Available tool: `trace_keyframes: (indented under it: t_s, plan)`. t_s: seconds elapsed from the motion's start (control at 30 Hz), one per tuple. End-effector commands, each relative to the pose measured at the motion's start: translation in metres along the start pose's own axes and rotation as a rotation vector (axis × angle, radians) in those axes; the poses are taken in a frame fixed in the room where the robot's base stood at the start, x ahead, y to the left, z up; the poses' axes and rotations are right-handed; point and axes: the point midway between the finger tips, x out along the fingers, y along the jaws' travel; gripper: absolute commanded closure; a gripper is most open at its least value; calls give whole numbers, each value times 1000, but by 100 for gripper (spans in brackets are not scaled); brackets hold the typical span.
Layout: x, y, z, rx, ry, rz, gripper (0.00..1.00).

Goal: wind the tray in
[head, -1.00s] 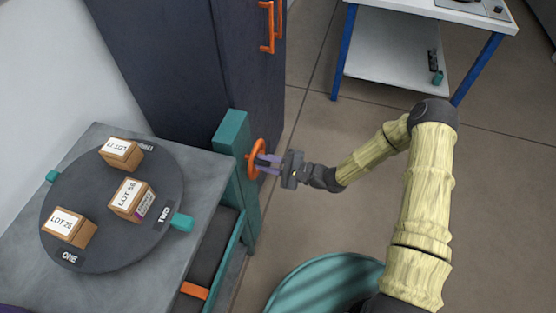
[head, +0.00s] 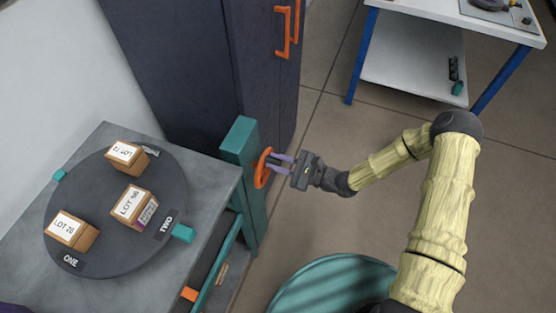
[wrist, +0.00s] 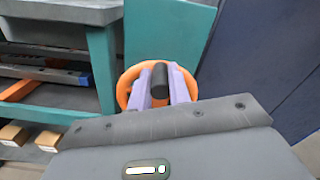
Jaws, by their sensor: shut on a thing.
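An orange handwheel (head: 263,168) is mounted on a teal post (head: 243,160) at the bench's right side. It also shows in the wrist view (wrist: 123,92), with a dark knob (wrist: 160,82) standing out from it. My gripper (head: 277,162) is at the wheel, its two purple fingers shut on the dark knob; they also show in the wrist view (wrist: 160,86). A teal-edged tray (head: 224,262) shows below the bench top, partly hidden by it. An orange piece (head: 189,294) is at its left side.
A dark turntable (head: 110,235) with three labelled boxes sits on the grey bench (head: 212,190). A dark cabinet (head: 205,70) with orange handles stands behind the post. A blue-legged table (head: 415,70) is at the back right. Open floor lies between.

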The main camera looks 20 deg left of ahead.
Motion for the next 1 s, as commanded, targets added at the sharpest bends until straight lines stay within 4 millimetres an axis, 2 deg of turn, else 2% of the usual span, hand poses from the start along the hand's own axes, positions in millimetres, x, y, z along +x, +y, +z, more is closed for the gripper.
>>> trace_keyframes:
  t_s: [0.27,0.3,0.4,0.8,1.0]
  plan:
    - [-4,-4,-3,-5,9,-10,100]
    - [-4,-4,-3,-5,9,-10,75]
    - [-3,-4,-3,-5,8,-9,59]
    - [0,-1,-1,-5,2,-1,59]
    - [-13,-2,-2,-5,4,-3,59]
